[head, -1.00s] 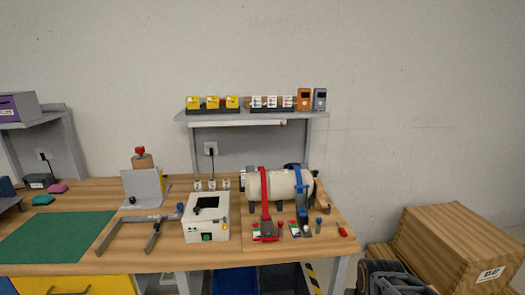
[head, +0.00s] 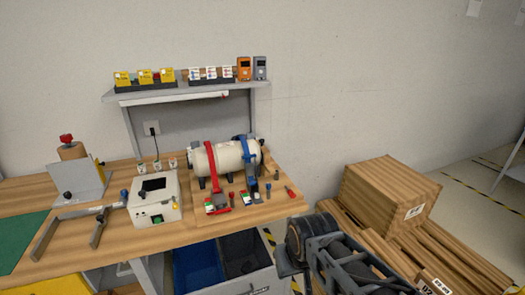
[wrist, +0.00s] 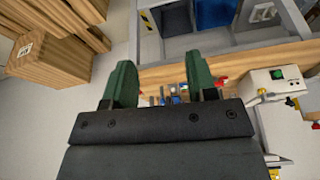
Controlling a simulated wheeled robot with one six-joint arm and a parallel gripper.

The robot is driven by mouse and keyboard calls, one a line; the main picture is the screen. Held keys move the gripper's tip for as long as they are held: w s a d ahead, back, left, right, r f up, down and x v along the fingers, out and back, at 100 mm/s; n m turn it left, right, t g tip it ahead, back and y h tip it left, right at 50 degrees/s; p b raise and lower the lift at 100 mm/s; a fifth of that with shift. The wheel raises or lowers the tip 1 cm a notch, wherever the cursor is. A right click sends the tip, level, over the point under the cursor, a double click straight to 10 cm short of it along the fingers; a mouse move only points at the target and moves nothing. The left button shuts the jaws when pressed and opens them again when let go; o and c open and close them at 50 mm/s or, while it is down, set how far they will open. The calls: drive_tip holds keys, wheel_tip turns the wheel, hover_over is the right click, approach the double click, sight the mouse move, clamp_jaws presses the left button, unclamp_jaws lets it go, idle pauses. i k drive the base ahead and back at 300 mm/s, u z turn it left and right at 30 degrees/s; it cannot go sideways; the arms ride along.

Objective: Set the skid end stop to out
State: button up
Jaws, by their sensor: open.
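A cream cylinder (head: 222,157) lies on a wooden skid board (head: 262,207) at the right end of the bench, under a red strap (head: 212,168) and a blue strap (head: 247,152). Small levers and pegs stand at its front, among them a grey peg with a blue top (head: 268,190) and a red piece (head: 290,192). I cannot tell which part is the end stop or how it is set. My gripper (wrist: 159,62) shows two green fingers spread apart with nothing between them. In the wrist view the skid parts are small and partly hidden behind the gripper.
A white box with a dark screen (head: 154,199) stands left of the skid. A shelf (head: 185,93) with yellow and white cards is above. Blue and black bins (head: 198,266) are under the bench. My arm is low, beside the bench's right end.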

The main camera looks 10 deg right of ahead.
sight(267, 170)
drive_tip(key=u, duration=0.05)
drive_tip(key=k, duration=0.55)
drive_tip(key=z, duration=0.5)
drive_tip(key=i, duration=0.75)
drive_tip(key=u, duration=0.55)
drive_tip(key=i, duration=0.9)
drive_tip(key=u, duration=0.1)
